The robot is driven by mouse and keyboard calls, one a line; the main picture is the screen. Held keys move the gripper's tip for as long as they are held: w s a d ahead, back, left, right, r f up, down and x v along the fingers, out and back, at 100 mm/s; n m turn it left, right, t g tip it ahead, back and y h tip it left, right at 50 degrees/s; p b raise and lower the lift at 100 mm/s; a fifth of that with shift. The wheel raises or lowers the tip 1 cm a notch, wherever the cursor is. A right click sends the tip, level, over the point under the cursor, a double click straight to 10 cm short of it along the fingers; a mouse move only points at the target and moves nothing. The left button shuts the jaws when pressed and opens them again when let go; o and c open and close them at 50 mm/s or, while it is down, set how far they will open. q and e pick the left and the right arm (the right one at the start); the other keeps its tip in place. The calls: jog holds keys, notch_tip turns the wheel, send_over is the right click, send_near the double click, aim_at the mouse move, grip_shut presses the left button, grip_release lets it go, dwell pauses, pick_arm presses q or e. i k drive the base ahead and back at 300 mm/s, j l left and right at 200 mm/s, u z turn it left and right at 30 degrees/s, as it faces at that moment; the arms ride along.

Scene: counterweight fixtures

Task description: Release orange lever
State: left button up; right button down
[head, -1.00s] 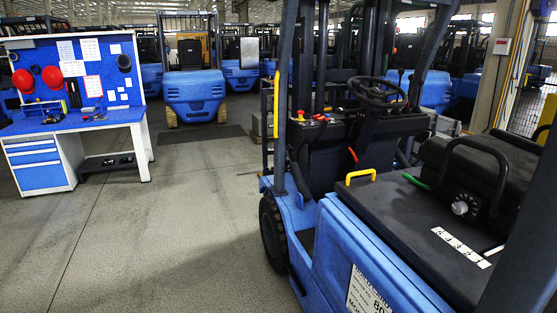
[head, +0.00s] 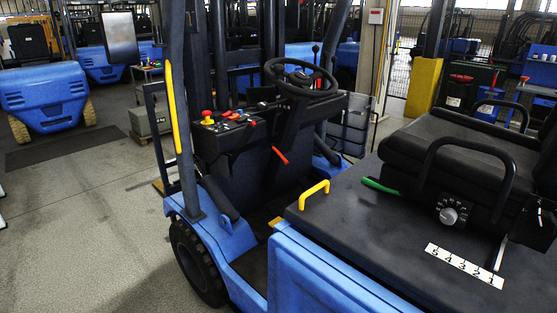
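The orange lever (head: 280,155) sticks out below the steering wheel on the front of the forklift's dark steering console (head: 233,165). It slants down to the right. A black steering wheel (head: 330,88) is above it to the right. Nothing touches the lever. Neither of my grippers is in the head view.
The blue forklift (head: 290,270) fills the middle and right. Its dark cover bears a yellow handle (head: 314,194), a green lever (head: 380,186), a dial (head: 453,210) and a numbered strip (head: 464,265). Red and yellow buttons (head: 207,117) top the console. Open floor (head: 90,220) lies at left.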

aim_at(273, 145)
jog(key=z, duration=0.45)
jog(key=i+j+z, duration=0.4)
jog(key=j+z, duration=0.2)
jog(key=i+j+z, duration=0.1)
jog(key=j+z, duration=0.25)
jog(key=i+j, duration=0.15)
jog(key=j, duration=0.3)
jog(key=i+j+z, duration=0.1)
jog(key=j, duration=0.35)
jog(key=i+j, duration=0.15)
jog(key=j, duration=0.3)
jog(key=i+j+z, duration=0.1)
jog(key=j, duration=0.35)
